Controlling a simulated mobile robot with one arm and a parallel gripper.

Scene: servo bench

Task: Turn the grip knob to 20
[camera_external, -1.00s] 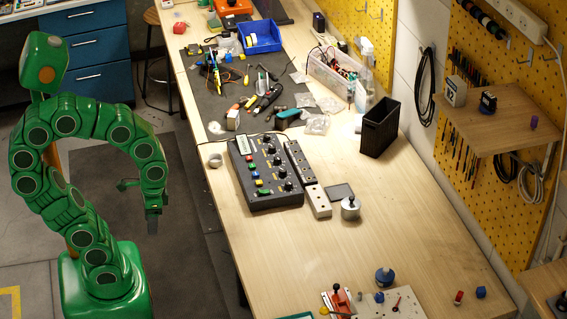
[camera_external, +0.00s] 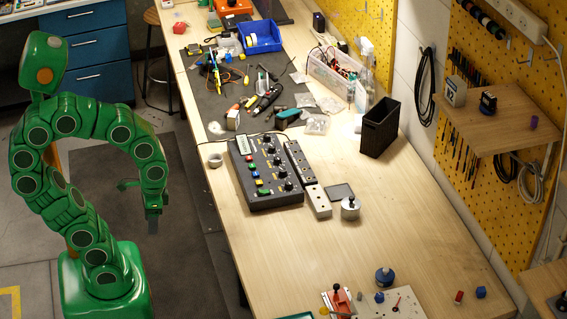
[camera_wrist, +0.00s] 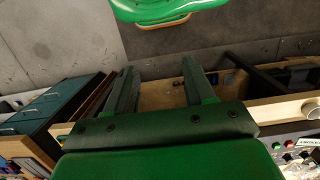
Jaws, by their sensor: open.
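The dark control box (camera_external: 265,172) lies on the wooden bench, with a small display, coloured buttons and several black knobs (camera_external: 278,161). The knob labels are too small to read, so I cannot tell which one is the grip knob. Part of the box (camera_wrist: 296,150) shows at the lower right of the wrist view. My gripper (camera_external: 153,222) hangs left of the bench, over the floor and well apart from the box. In the wrist view my gripper (camera_wrist: 160,82) has its two fingers spread, with nothing between them.
A tape roll (camera_external: 215,160) lies left of the box. A black bin (camera_external: 380,127) stands behind. The bench front (camera_external: 270,255) is mostly clear.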

